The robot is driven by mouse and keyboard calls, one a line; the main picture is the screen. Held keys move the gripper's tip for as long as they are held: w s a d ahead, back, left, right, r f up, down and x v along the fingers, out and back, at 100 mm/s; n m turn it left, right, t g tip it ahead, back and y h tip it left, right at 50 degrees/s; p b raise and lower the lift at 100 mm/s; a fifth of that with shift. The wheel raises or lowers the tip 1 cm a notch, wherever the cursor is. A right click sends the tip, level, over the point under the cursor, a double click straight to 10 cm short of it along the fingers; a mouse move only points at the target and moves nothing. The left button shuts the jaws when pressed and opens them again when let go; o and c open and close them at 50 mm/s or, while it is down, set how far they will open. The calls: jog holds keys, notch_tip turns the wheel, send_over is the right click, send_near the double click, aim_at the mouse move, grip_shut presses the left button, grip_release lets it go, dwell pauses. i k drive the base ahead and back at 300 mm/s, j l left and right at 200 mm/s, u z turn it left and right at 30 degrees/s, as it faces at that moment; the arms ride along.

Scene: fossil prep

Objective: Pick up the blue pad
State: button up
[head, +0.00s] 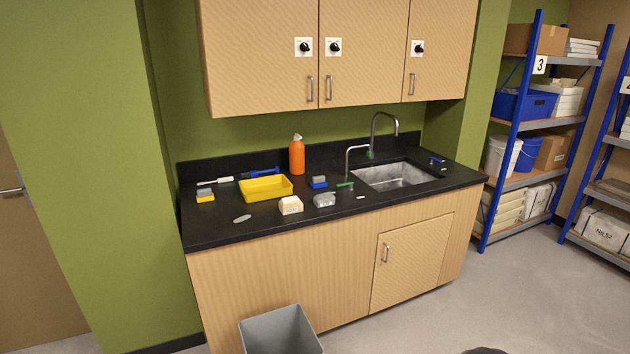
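The blue pad (319,184) is a small block with a blue lower part and a grey top. It sits on the black counter (400,208), right of the yellow tray and left of the sink. A similar pad with a yellow lower part and a grey top (205,197) lies at the counter's left end. My gripper is not in view. A dark rounded shape shows at the bottom edge, too cut off to identify.
Around the blue pad are a yellow tray (265,196), an orange bottle (297,157), a green-handled tool (345,185), a grey lump (325,201) and a cream block (291,205). The sink (395,176) is to the right. A grey bin (280,332) stands on the floor before the cabinet.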

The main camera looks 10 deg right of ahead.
aim_at(317, 182)
jog(key=i+l+u, duration=0.1)
jog(key=i+l, duration=0.2)
jog(key=i+l+u, duration=0.1)
jog(key=i+l, duration=0.25)
jog(key=i, duration=0.15)
jog(key=i+l+u, duration=0.1)
jog(key=i+l, duration=0.3)
jog(key=i+l+u, duration=0.1)
jog(key=i+l, duration=0.25)
jog(key=i+l+u, duration=0.1)
jog(key=i+l, duration=0.25)
jog(key=i+l+u, duration=0.1)
jog(key=i+l, duration=0.25)
jog(key=l, duration=0.2)
jog(key=i+l+u, duration=0.1)
jog(key=i+l, duration=0.2)
jog(key=l, duration=0.2)
jog(key=i+l+u, duration=0.1)
jog(key=i+l, duration=0.25)
jog(key=l, duration=0.15)
